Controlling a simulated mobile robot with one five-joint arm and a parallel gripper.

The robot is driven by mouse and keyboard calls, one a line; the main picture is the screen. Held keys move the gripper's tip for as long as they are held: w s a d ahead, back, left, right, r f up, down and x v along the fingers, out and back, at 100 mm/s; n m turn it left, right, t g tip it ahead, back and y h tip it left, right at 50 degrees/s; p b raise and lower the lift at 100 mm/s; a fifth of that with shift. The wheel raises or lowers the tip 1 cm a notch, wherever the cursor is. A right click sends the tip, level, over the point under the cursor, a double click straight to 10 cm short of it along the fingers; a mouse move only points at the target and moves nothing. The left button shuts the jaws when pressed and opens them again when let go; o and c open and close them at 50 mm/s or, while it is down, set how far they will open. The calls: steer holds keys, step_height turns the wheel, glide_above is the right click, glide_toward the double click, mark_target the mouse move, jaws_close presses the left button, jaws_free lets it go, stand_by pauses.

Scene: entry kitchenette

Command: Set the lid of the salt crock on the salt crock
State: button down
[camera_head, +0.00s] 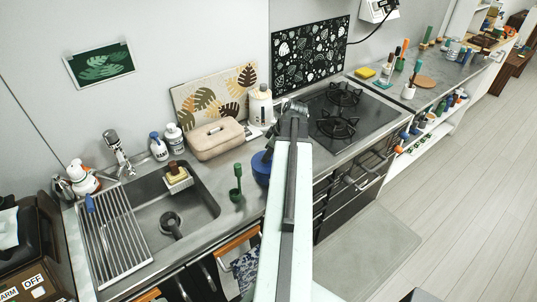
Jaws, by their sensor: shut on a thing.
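My gripper (292,108) is at the far end of my raised arm, over the counter by the left edge of the stove. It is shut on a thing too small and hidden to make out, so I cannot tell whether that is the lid. A rounded blue vessel (261,170) stands on the counter just left of my arm, which hides its right side; it may be the salt crock. I cannot make out a separate lid anywhere.
A white canister (259,107) and a beige case (214,138) stand left of my gripper. A green utensil (237,184) stands near the front edge. The sink (193,208) is at left, the black stove (350,124) at right. The wall board (309,53) is behind.

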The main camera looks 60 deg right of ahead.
steer(key=shift+f+b, duration=0.4)
steer(key=shift+f, duration=0.05)
steer(key=c, duration=0.9)
jaws_free()
steer(key=p+v, duration=0.6)
steer(key=v, duration=0.1)
steer(key=shift+w+r+p, duration=0.1)
steer(key=shift+r+p, duration=0.05)
steer(key=shift+p, duration=0.25)
steer(key=shift+s+r, duration=0.25)
